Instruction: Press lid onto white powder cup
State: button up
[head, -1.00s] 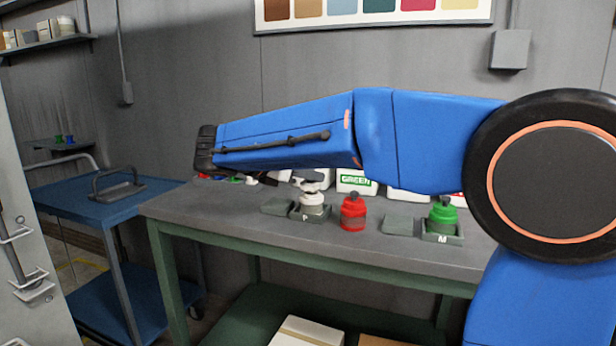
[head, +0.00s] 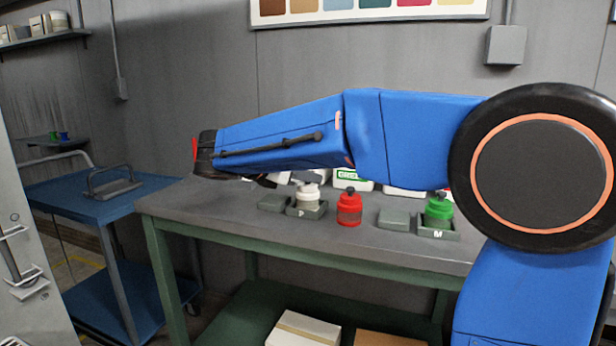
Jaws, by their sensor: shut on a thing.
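The white powder cup (head: 307,199) stands upright in a small grey holder (head: 308,212) marked P on the bench. I cannot tell whether the lid sits fully level on the rim.
A red cup (head: 349,209) with a lid stands just right. A green cup (head: 439,210) sits in a holder marked M, next to a grey block (head: 394,218). Another grey block (head: 272,203) lies left of the white cup. White boxes, one labelled GREEN (head: 353,181), stand behind.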

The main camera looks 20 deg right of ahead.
jog(key=shift+f, duration=0.1)
dwell(0.5)
jog(key=o, duration=0.8)
jog(key=shift+r, duration=2.25)
grip_shut()
